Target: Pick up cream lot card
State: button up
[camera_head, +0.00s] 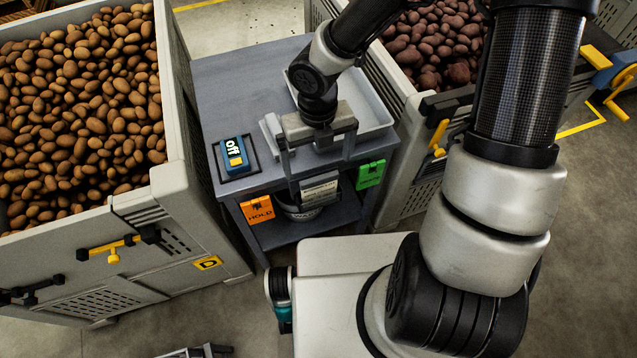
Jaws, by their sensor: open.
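A pale card with dark print, which looks like the cream lot card (320,190), is at the front edge of the grey table, between an orange HOLD tag (258,210) and a green tag (371,174). My gripper (320,170) is open and points down over that front edge. Its two fingers are spread to either side, just above the card. I cannot tell whether either finger touches it. The gripper and wrist hide part of the table top behind the card.
The grey table (232,82) carries a blue device (235,155) and a pale tray (373,112). A round container (300,213) shows below the table top. A potato bin (185,190) stands left and another (397,78) stands right, both close to the table.

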aim_at(319, 184)
notch_tip(319, 184, down, 8)
jog(key=b, duration=0.2)
jog(key=shift+b, duration=0.4)
jog(key=shift+w+d+f+b, duration=0.1)
jog(key=shift+w+f+b, duration=0.2)
jog(key=shift+f, duration=0.6)
jog(key=shift+w+d+f+b, duration=0.1)
jog(key=shift+f+b, duration=0.35)
jog(key=shift+f, duration=0.45)
jog(key=shift+w+f+b, duration=0.15)
jog(key=shift+f+b, duration=0.2)
jog(key=shift+f, duration=0.55)
jog(key=c, duration=1.1)
jog(key=shift+r, duration=0.1)
